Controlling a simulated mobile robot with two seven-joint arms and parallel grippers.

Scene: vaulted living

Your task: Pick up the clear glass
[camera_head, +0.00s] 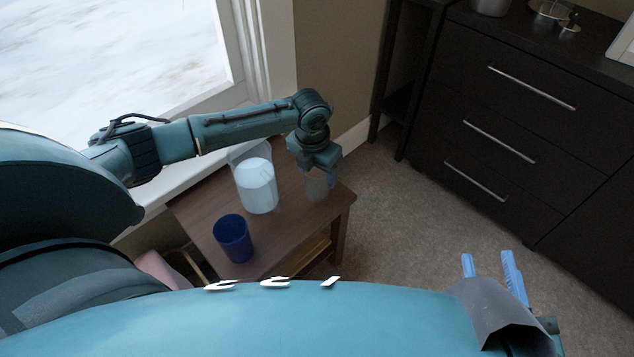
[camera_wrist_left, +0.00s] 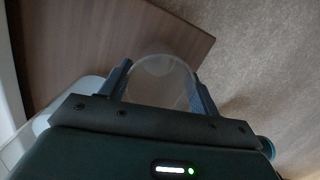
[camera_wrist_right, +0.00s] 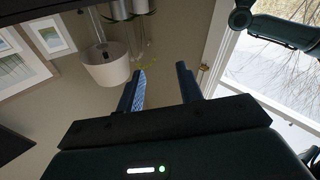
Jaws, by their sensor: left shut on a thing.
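The clear glass (camera_head: 316,186) stands near the right end of the small brown table, below my left gripper. It is faint in the head view. In the left wrist view the clear glass (camera_wrist_left: 160,78) shows as a round, see-through rim between the fingers. My left gripper (camera_head: 318,176) points down and is shut on the glass, with a finger on each side of it in the left wrist view (camera_wrist_left: 160,85). Whether the glass touches the tabletop is hard to tell. My right gripper (camera_head: 490,262) is open and empty at the lower right, and its fingers are apart in the right wrist view (camera_wrist_right: 160,88).
The brown table (camera_head: 205,205) also holds a clear pitcher with whitish contents (camera_head: 257,187) just left of my left gripper, and a blue cup (camera_head: 232,238) nearer me. A window is at the left. A dark drawer cabinet (camera_head: 500,110) stands at the right; carpet between is clear.

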